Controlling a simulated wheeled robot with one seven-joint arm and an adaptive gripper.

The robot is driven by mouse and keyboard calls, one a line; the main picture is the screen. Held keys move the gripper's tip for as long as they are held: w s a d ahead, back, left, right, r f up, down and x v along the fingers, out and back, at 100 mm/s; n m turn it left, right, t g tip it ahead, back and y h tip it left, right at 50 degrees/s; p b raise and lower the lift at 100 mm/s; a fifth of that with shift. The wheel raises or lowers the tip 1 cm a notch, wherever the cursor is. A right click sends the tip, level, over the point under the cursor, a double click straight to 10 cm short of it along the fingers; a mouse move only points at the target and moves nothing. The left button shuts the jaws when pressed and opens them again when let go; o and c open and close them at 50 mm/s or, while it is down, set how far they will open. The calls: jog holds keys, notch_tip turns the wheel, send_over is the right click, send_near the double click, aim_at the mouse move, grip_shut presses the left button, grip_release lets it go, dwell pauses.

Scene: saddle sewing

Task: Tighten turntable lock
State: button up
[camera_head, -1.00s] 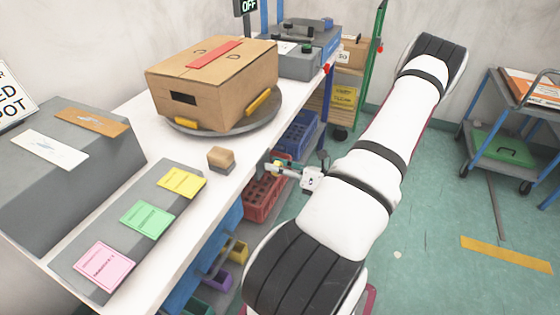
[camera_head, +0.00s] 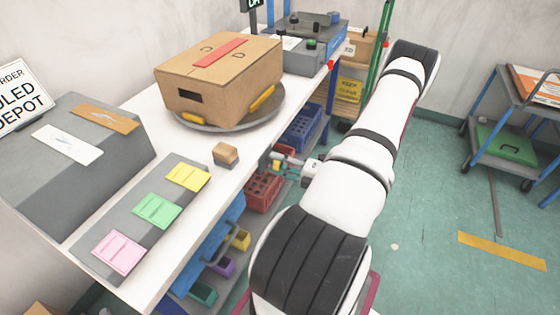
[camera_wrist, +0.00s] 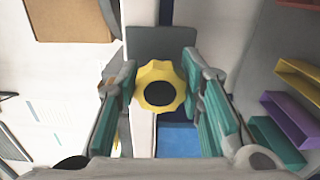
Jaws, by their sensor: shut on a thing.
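The turntable (camera_head: 190,122) is a round grey disc on the white bench, with a cardboard box (camera_head: 215,85) on it. The lock is a yellow lobed knob (camera_wrist: 160,86) with a dark centre, at the bench's front edge. In the wrist view it sits between the teal fingers of my gripper (camera_wrist: 162,95), which is shut on it. In the head view my gripper (camera_head: 284,162) is small beside the bench edge, and the knob is mostly hidden there. The box also shows at the top left of the wrist view (camera_wrist: 68,18).
A small wooden block (camera_head: 225,155) stands on the bench near the turntable. Yellow, green and pink cards lie on a grey panel (camera_head: 120,217). Below the bench are a red crate (camera_head: 263,190), a blue crate (camera_head: 302,128) and coloured bins. Open floor lies right of my arm.

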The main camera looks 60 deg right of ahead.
jog(key=shift+m, duration=1.3)
jog(key=shift+f+m+p, duration=0.1)
jog(key=shift+m+p, duration=0.2)
jog(key=o, duration=1.2)
jog(key=shift+s, duration=0.1)
jog(key=s, duration=0.8)
jog(key=s+d, duration=0.1)
jog(key=s, duration=0.2)
jog(key=shift+s, duration=0.4)
